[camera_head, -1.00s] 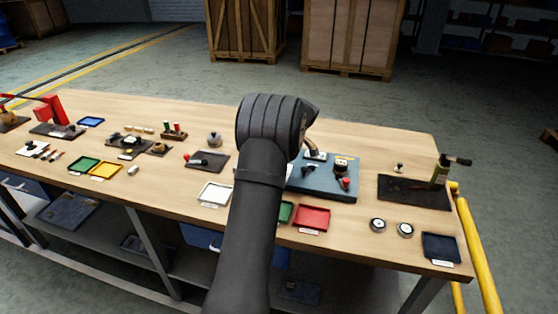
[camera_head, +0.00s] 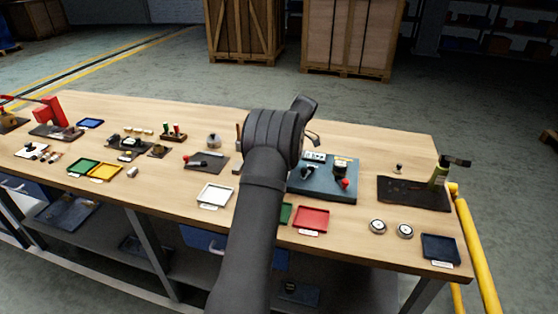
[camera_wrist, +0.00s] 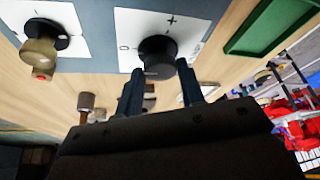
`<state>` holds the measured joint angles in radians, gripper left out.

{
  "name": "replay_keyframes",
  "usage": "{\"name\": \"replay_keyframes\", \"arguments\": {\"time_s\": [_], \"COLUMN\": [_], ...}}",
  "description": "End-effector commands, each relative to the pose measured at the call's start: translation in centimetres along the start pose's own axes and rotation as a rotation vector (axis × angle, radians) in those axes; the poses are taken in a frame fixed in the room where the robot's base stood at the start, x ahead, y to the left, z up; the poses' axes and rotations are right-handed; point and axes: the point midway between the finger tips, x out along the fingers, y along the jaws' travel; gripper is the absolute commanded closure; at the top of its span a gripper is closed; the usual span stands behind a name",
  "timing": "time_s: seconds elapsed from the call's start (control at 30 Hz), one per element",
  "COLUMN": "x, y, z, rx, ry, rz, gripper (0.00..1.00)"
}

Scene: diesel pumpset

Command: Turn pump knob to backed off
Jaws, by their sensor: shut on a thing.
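The pump knob is a round black knob (camera_wrist: 158,55) on a white plate (camera_wrist: 192,22) with a plus mark and a round mark. In the wrist view it sits at the tips of my gripper (camera_wrist: 162,88), one finger at each side. The fingers are shut on the knob. The knob's pointer and exact angle are hard to make out. In the head view my arm hides the gripper, and the blue-grey pumpset board (camera_head: 325,193) shows to its right.
A second knob, black and brass-coloured (camera_wrist: 42,45), is on another white plate at the left of the wrist view. A green tray (camera_wrist: 262,35) lies at the right.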

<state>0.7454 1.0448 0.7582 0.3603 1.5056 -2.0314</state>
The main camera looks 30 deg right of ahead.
Motion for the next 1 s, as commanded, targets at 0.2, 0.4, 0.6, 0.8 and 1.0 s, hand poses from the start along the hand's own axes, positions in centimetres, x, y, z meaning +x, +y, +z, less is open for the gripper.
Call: {"name": "replay_keyframes", "arguments": {"time_s": [0.2,0.4,0.6,0.8,1.0], "x": [0.0,0.0,0.0,-0.7,-4.2], "y": [0.0,0.0,0.0,0.0,0.1], "z": [0.1,0.1,0.1,0.1,0.1], "rx": [0.001,0.001,0.001,0.0,0.0], "ry": [-0.002,-0.002,-0.001,-0.001,-0.002], "rz": [-0.001,0.0,0.0,0.001,0.004], "gripper": [0.87,0.45,0.43,0.43,0.43]}}
